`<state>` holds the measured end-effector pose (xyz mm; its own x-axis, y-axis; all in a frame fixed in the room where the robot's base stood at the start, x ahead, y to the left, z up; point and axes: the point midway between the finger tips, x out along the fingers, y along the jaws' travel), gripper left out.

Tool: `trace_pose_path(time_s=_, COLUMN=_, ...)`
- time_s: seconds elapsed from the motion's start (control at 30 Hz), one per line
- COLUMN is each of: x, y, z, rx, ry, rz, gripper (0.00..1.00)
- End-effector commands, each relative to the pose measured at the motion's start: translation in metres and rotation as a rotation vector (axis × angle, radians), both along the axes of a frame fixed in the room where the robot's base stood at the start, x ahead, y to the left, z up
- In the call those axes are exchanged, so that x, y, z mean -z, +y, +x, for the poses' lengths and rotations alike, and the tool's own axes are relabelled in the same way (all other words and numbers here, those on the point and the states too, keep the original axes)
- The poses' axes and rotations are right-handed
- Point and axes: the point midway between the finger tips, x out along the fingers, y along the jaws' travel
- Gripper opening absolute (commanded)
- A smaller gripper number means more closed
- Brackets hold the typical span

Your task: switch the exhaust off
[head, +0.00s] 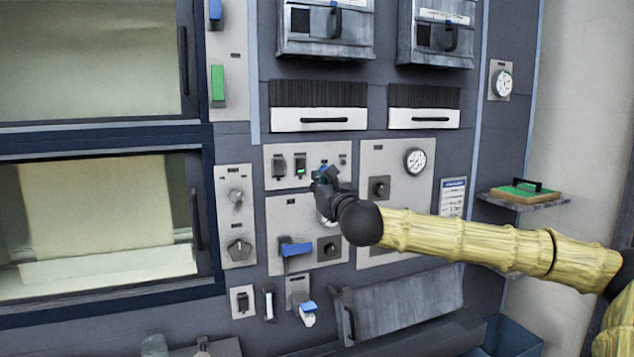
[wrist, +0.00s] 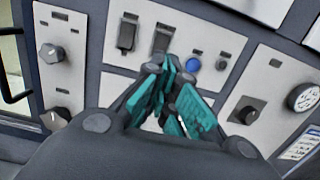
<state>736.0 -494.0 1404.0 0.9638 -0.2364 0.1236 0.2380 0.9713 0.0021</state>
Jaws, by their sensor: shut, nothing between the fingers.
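A light panel (head: 270,182) at the centre of the head view carries two dark rocker switches side by side. The left switch (head: 279,166) shows no light; the right switch (head: 300,166) shows a lit green patch low on its face. Their labels are too small to read, so I cannot tell which is the exhaust. My gripper (head: 322,177) is shut and empty, just right of and below the right switch. In the wrist view the left switch (wrist: 127,34) is clear. My teal fingertips (wrist: 166,66) overlap the lower end of the right switch (wrist: 162,40); contact cannot be told.
A blue button (wrist: 193,64) sits close right of my fingers. Below are a blue-handled lever (head: 295,247) and a dark knob (head: 329,248). To the right are another knob (head: 380,187) and a dial gauge (head: 415,161). Drawer handles (head: 324,121) protrude above.

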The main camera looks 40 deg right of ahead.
Motion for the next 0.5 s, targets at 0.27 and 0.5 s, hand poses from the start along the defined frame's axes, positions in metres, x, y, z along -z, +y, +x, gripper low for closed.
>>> trace_pose_path(time_s=0.27, x=-0.008, y=-0.009, z=0.046, rx=-0.001, ry=0.003, rz=-0.005, gripper=0.0)
trace_pose_path(time_s=0.5, x=-0.013, y=-0.015, z=0.081, rx=-0.004, ry=0.003, rz=-0.004, gripper=0.0)
